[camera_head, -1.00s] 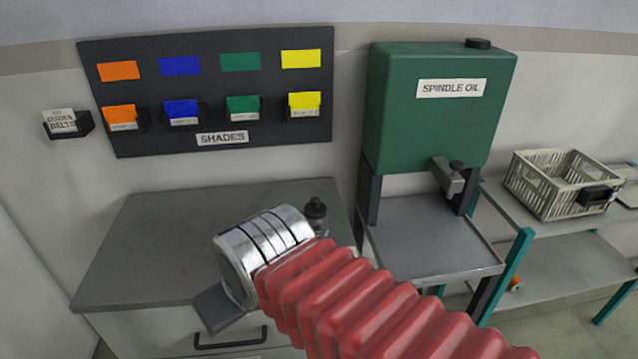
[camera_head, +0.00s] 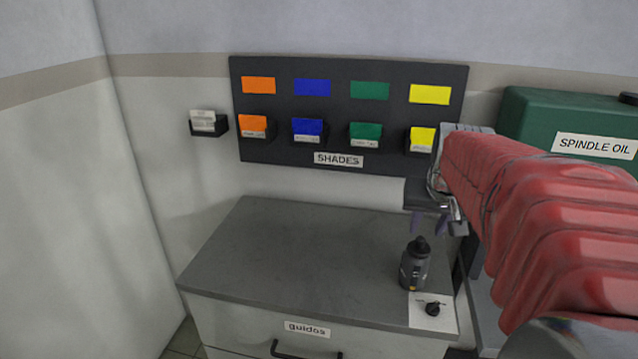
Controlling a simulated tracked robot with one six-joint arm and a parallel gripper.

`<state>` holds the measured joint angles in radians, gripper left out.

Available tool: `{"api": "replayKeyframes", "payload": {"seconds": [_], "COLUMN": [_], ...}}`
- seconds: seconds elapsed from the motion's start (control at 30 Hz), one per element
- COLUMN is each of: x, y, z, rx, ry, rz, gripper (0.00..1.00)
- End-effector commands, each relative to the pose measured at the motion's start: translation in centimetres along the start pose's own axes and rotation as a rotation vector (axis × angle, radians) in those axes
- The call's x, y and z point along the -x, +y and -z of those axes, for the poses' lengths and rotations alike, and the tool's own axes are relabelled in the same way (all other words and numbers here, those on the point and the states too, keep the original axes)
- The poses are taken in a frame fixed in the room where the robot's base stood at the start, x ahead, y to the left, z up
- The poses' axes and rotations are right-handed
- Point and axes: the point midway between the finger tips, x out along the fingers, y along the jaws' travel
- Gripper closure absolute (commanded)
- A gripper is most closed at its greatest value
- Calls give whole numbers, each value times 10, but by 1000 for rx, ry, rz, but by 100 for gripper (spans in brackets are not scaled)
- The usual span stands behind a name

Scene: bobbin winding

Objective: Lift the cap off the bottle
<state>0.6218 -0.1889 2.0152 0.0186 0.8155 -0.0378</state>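The bottle (camera_head: 412,272) is dark grey and stands upright near the right front of the grey cabinet top. A black rounded cap (camera_head: 419,244) shows on top of it. My gripper (camera_head: 429,225) is above the bottle and points down, with a visible gap between it and the cap. Its two purplish fingers are apart, with nothing between them. The red sleeve of my arm reaches in from the right.
A small black knob-like piece (camera_head: 432,309) sits on a white square (camera_head: 446,322) in front of the bottle. The cabinet top (camera_head: 290,250) is bare on the left. The shades board (camera_head: 341,160) hangs behind; the green spindle oil tank (camera_head: 535,115) is at right.

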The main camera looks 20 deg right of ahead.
Motion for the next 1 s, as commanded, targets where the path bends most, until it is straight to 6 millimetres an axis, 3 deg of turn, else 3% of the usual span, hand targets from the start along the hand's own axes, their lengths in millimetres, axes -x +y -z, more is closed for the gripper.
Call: {"api": "replayKeyframes", "payload": {"seconds": [0.53, 1.0], "x": [-6, -44], "y": [4, 4], "z": [2, 1], "rx": [-7, -7], "ry": [-1, -2], "rz": [-4, -4], "gripper": [67, 67]}}
